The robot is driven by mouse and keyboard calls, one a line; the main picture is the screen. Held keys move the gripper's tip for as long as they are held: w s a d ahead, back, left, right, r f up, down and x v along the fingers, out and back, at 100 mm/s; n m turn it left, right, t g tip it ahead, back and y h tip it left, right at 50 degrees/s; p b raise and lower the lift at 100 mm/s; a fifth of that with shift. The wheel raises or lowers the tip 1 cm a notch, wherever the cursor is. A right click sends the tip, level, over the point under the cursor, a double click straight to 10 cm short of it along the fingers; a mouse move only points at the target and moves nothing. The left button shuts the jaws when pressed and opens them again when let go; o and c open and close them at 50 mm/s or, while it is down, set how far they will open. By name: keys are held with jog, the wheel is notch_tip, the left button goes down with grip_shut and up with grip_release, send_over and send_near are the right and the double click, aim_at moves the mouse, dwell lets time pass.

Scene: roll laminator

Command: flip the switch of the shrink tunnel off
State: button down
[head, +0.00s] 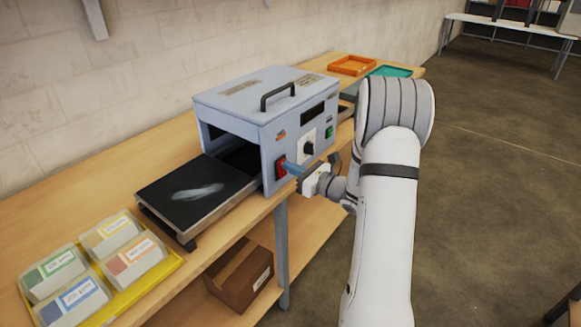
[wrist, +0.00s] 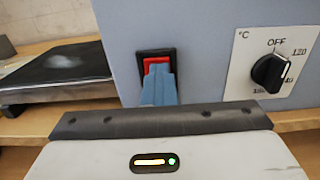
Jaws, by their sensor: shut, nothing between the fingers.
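The shrink tunnel (head: 258,108) is a grey-blue box with a black handle, standing on the wooden bench. Its red rocker switch (head: 280,167) sits in a black frame on the front panel. In the wrist view the red switch (wrist: 157,64) shows at the middle, with its lower part hidden behind my fingers. My gripper (head: 290,167) is shut and empty, its blue fingertips (wrist: 160,82) in front of the switch and touching or very close to it; I cannot tell which. Whether the rocker is tipped on or off is not clear.
A black temperature knob (wrist: 269,73) on a white dial plate is right of the switch. A dark conveyor bed (head: 195,194) extends left from the tunnel opening. A yellow tray (head: 152,283) with several labelled boxes is at front left. Orange (head: 352,65) and teal trays lie behind.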

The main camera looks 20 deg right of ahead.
jog(key=r+b+v, duration=0.1)
jog(key=r+v, duration=0.1)
jog(key=v, duration=1.2)
jog(key=shift+r, duration=0.25)
jog(key=shift+w, duration=0.1)
jog(key=s+a+r+n+g+y, duration=0.1)
jog(key=s+a+n+g, duration=0.5)
jog(key=a, duration=0.3)
jog(key=s+a+n+g, duration=0.3)
jog(key=a+n+g, duration=0.2)
jog(key=a+n, duration=0.3)
jog(key=s+r+n+g+h, duration=0.1)
jog(key=s+n+h, duration=1)
jog(key=n, duration=0.4)
jog(key=shift+s+a+r+g, duration=0.15)
jog(key=shift+s+a+g, duration=0.15)
jog(key=shift+s, duration=0.35)
